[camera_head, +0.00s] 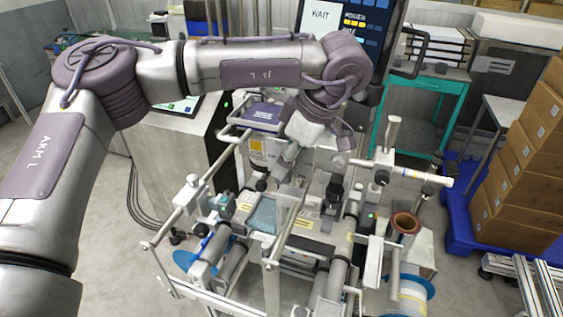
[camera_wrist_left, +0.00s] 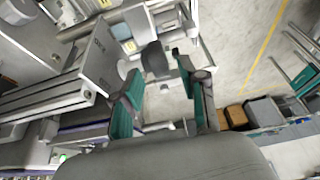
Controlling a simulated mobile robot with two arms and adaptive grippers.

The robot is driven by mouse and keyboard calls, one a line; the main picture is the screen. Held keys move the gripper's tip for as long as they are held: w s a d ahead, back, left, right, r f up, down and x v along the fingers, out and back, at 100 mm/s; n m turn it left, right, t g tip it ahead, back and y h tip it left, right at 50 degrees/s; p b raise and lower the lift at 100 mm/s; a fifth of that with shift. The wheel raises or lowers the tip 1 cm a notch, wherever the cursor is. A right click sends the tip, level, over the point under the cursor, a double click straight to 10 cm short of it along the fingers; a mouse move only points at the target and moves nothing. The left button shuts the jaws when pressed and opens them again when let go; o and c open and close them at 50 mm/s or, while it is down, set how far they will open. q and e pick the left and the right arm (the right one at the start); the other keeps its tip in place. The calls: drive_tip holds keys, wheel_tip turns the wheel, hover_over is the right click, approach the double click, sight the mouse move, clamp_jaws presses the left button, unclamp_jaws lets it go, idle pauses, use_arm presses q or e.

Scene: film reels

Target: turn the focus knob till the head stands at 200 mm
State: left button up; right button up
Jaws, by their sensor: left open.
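My left gripper (camera_head: 273,172) hangs from the left arm at mid-picture, pointing down over the machine (camera_head: 318,222). In the left wrist view its two teal-padded fingers (camera_wrist_left: 160,72) stand apart with nothing gripped. A dark rounded part (camera_wrist_left: 155,58), perhaps the focus knob, shows beyond and between the fingertips, with a pale grey disc beside it. I cannot tell whether the fingers touch either one. The head's scale and its reading cannot be made out. My right gripper is not in view.
A screen (camera_head: 345,22) reading WAIT stands behind the arm. A teal cart (camera_head: 455,87) and stacked cardboard boxes (camera_head: 525,165) on a blue pallet are at the right. Rails and posts crowd the machine.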

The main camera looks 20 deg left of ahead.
use_arm(q)
drive_tip(key=shift+x, duration=1.1)
drive_tip(key=shift+f, duration=0.2)
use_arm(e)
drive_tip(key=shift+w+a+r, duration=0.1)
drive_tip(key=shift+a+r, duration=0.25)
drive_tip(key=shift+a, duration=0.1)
